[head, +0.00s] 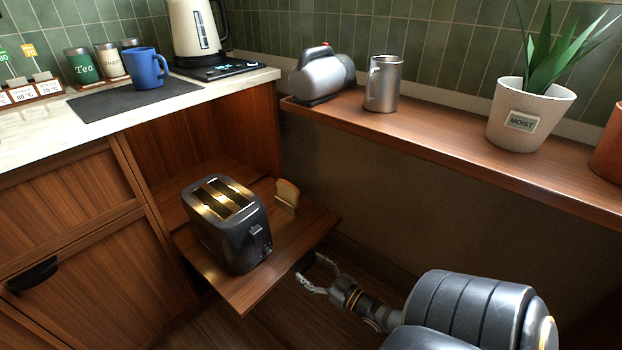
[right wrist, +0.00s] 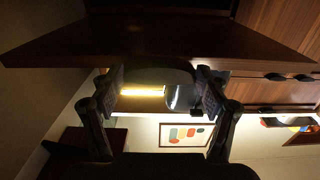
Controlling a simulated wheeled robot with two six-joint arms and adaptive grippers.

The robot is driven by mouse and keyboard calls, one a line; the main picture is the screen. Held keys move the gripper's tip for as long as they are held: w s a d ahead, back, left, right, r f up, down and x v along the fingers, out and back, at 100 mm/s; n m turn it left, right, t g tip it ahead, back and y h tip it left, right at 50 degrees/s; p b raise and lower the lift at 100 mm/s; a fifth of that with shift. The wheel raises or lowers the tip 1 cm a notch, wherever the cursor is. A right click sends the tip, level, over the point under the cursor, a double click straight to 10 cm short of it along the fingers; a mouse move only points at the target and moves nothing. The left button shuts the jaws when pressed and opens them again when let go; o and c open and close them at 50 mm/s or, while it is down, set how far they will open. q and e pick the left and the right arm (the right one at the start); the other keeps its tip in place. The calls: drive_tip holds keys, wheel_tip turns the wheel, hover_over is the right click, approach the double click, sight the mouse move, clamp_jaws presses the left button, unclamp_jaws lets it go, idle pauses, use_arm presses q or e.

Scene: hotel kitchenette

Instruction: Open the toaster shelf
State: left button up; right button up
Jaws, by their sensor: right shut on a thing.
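The toaster shelf (head: 305,232) is a brown wooden board that stands pulled out from the cabinet opening. A black toaster (head: 232,235) with lit slots stands upright on it, with a slice of bread (head: 287,193) behind it. My right gripper (head: 315,272) is at the shelf's front edge, shut on the shelf; the exact contact is too small and dark to see. My left gripper is not in view.
The counter (head: 245,82) at left holds a kettle (head: 197,30), a blue mug (head: 147,68) and canisters. A wall ledge (head: 440,130) at right carries a grey appliance (head: 320,75), a metal mug (head: 383,84) and a potted plant (head: 530,115). Space below the ledge is open.

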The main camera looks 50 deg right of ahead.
drive_tip(key=shift+f, duration=0.1)
drive_tip(key=o, duration=1.5)
drive_tip(key=shift+c, duration=0.2)
drive_tip(key=s+d, duration=0.1)
drive_tip(key=s, duration=1.1)
